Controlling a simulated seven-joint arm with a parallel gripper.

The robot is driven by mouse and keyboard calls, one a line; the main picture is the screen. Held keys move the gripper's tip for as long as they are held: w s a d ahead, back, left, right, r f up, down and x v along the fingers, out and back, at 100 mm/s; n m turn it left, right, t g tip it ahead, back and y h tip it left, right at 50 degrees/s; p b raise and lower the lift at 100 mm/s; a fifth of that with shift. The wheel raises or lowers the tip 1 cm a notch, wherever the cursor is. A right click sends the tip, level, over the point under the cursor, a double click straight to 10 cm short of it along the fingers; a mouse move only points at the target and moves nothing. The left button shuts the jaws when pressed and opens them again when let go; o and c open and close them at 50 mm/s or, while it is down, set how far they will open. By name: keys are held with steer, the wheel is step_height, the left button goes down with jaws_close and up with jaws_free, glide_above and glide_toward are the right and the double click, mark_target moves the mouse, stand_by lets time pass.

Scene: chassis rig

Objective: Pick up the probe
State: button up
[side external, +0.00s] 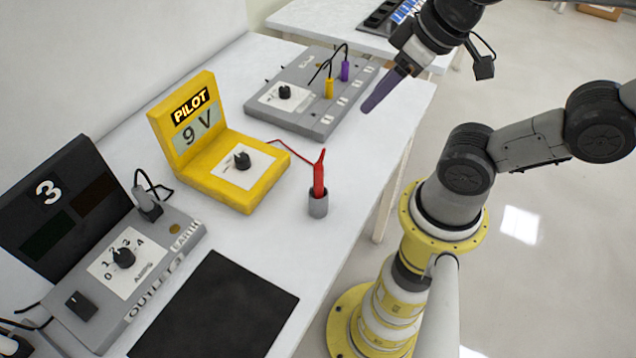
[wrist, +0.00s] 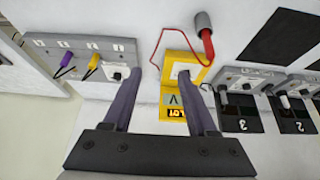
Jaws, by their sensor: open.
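The red probe (side external: 319,178) stands upright in a small grey cup (side external: 318,206) on the white table. A red lead joins it to the yellow PILOT box (side external: 218,160), whose display reads 9 V. In the wrist view, the probe (wrist: 207,45) and its cup (wrist: 203,21) are at the top, right of centre, beyond my fingers. My gripper (side external: 370,104) is high over the table's right edge, up and right of the probe and apart from it. In the wrist view, its two purple fingers (wrist: 160,78) are spread with nothing held between them.
A grey panel (side external: 345,108) with yellow and purple plugs lies beyond the PILOT box. A grey unit (side external: 172,245) with a black display marked 3 stands at the left. A black mat (side external: 225,308) lies in front. The table (side external: 262,240) is bare around the cup.

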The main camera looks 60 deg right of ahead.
steer(key=n+g, duration=0.6)
steer(key=n, duration=1.5)
glide_above(318, 165)
step_height(318, 165, down, 12)
steer(key=shift+f, duration=0.2)
jaws_close()
